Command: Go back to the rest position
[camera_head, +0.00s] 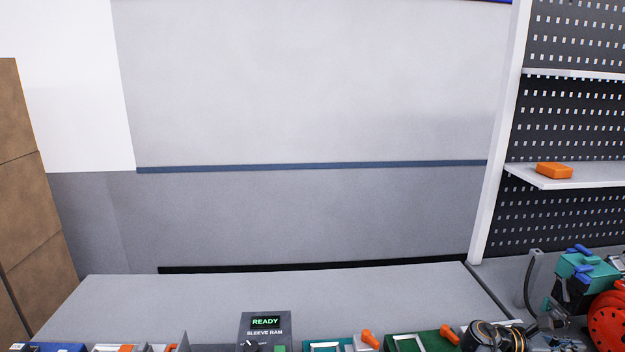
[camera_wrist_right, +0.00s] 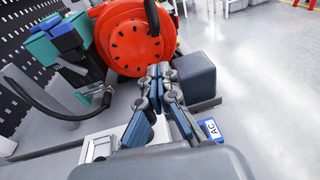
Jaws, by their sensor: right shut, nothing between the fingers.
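My right gripper (camera_head: 540,324) is at the lower right of the head view, low over the table's right side, left of a red reel. In the right wrist view its fingers (camera_wrist_right: 159,72) are together with nothing between them. They point toward the large red reel (camera_wrist_right: 128,38), which also shows at the right edge of the head view (camera_head: 608,320). Whether the fingertips touch the reel cannot be told. My left gripper is not in view.
A grey table (camera_head: 250,296) carries a sleeve ram box (camera_head: 265,328) reading READY and green fixtures (camera_head: 425,341) along the front edge. A teal and black device (camera_head: 575,275) stands by the reel. A pegboard rack shelf (camera_head: 590,175) holds an orange block (camera_head: 554,170). Boxes (camera_head: 30,200) stand left.

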